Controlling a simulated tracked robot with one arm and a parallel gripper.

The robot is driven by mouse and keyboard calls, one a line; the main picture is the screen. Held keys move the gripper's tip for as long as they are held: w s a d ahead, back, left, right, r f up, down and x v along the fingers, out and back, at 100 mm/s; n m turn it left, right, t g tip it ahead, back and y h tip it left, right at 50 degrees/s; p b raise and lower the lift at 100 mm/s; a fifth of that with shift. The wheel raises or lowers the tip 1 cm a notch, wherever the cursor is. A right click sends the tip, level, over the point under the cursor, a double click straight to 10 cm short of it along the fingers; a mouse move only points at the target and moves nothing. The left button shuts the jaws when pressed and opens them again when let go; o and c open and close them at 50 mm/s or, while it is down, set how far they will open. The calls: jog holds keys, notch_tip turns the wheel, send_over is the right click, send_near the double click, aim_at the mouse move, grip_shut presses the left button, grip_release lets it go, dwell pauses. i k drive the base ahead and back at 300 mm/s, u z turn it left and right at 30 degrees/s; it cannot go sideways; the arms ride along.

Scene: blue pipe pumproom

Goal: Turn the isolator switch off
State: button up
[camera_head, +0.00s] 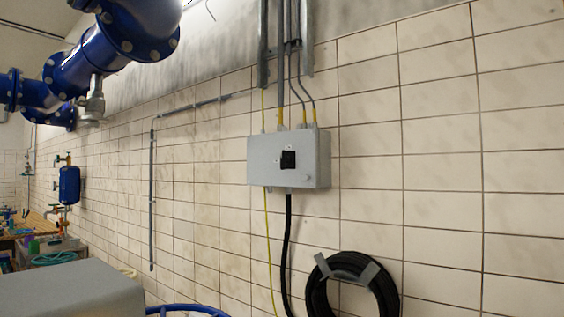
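The isolator switch is a small black handle (288,160) on the front of a grey box (262,163). The box is fixed to the tiled wall right of the picture's middle. A small round knob or fitting sits lower right of the handle. The handle is too small for me to tell its set position. My gripper is not in view.
Cables and conduits (290,60) enter the box from above; a black cable (287,250) leaves below. A coiled black hose (352,285) hangs lower right. Blue pipes (100,45) cross upper left. A grey block (70,290) and blue rim (185,309) stand at the bottom.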

aim_at(284, 160)
jog(key=z, duration=0.25)
jog(key=i, duration=0.9)
jog(key=z, duration=0.35)
jog(key=i, duration=1.15)
jog(key=u, duration=0.15)
